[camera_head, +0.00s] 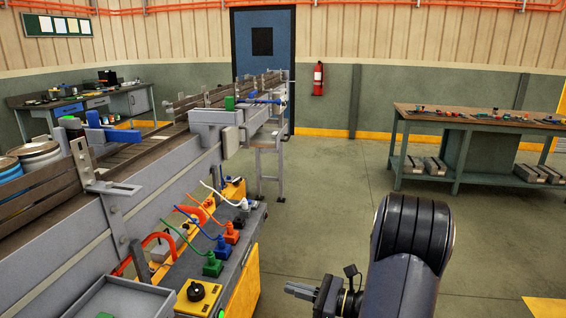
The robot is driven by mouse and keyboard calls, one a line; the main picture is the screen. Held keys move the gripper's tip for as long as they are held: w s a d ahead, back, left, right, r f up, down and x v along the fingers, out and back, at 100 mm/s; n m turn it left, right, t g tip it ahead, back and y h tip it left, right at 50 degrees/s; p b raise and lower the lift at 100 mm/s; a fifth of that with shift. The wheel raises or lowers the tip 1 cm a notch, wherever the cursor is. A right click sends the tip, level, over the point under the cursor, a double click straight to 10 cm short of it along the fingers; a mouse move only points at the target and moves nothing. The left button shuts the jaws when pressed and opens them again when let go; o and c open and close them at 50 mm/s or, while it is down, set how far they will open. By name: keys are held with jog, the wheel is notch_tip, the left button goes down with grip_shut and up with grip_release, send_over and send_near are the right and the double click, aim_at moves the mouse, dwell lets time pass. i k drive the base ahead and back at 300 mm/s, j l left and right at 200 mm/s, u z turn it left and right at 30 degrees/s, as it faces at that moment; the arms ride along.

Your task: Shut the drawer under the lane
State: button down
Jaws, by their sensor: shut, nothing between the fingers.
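The grey roller lane (150,150) runs from the left foreground toward the back. Beneath its right side is a grey unit with a yellow front panel (244,286), cut by the bottom edge of the picture. I cannot tell for sure whether this panel is the drawer's front or how far out it stands. My gripper (288,290) is at the bottom centre, to the right of the yellow panel and apart from it. Its fingers point left and are shut, with nothing between them.
Green, orange and white plugs with cables (212,265) and a black knob (196,291) stand on the unit's top. A grey tray (120,300) lies at lower left. A workbench (480,121) stands at right. The floor (330,200) between is clear.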

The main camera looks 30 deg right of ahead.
aim_at(262, 138)
jog(key=i+l, duration=0.35)
jog(key=i+l+u, duration=0.1)
jog(key=i+l, duration=0.25)
jog(key=l, duration=0.2)
jog(key=i+l, duration=0.35)
jog(key=l, duration=0.15)
jog(key=i+l+u, duration=0.1)
jog(key=i+l, duration=0.25)
jog(key=l, duration=0.15)
jog(key=i+l, duration=0.3)
jog(key=l, duration=0.2)
jog(key=i+l+u, duration=0.1)
jog(key=i+l, duration=0.2)
jog(key=l, duration=0.2)
jog(key=i+l, duration=0.3)
jog(key=l, duration=0.25)
jog(key=i+l, duration=0.3)
jog(key=l, duration=0.2)
jog(key=i+u, duration=0.05)
